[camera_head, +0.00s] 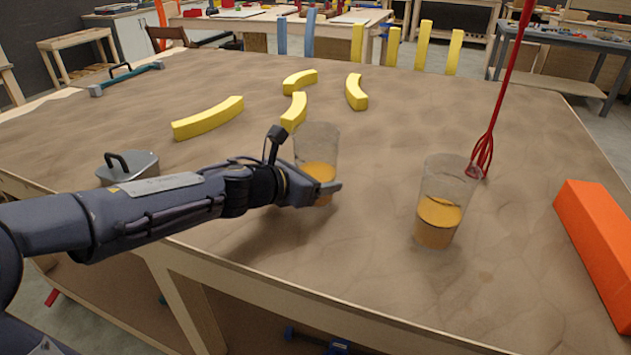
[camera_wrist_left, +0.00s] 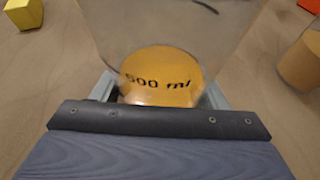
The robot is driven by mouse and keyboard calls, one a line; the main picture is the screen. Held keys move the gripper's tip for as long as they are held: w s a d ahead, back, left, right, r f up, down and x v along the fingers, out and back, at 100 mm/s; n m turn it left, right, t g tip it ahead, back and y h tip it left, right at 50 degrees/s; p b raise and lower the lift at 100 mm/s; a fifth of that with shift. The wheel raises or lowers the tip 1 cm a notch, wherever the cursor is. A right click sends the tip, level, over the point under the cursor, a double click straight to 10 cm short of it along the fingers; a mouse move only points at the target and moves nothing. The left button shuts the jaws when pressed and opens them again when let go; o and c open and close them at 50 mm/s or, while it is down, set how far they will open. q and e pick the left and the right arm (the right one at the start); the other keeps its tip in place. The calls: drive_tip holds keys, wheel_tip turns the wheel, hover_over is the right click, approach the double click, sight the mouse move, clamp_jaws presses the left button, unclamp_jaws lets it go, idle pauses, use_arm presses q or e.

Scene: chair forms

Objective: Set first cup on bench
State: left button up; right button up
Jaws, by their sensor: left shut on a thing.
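A clear cup with orange contents (camera_head: 317,150) stands upright on or just above the bench (camera_head: 370,225), left of the middle. My left gripper (camera_head: 325,190) is shut on its lower part. In the left wrist view the same cup (camera_wrist_left: 165,75) is between the fingers, with "500 ml" readable on it. Whether its base touches the bench is hard to tell. A second clear cup with orange contents (camera_head: 441,205) stands on the bench to the right, apart from the gripper. My right gripper is not in view.
A red whisk (camera_head: 484,150) stands behind the second cup. An orange block (camera_head: 600,240) lies at the right. Several yellow curved pieces (camera_head: 208,118) lie behind the held cup. The bench front between the cups is clear.

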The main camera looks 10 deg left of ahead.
use_arm(q)
drive_tip(key=shift+f, duration=0.2)
drive_tip(key=o, duration=0.8)
drive_tip(key=shift+s+a+r, duration=0.15)
drive_tip(key=shift+r, duration=0.25)
drive_tip(key=p+v, duration=0.4)
drive_tip(key=v, duration=0.6)
drive_tip(key=shift+s+a+r, duration=0.15)
drive_tip(key=shift+s, duration=0.15)
drive_tip(key=shift+s+a, duration=0.2)
drive_tip(key=shift+s, duration=0.15)
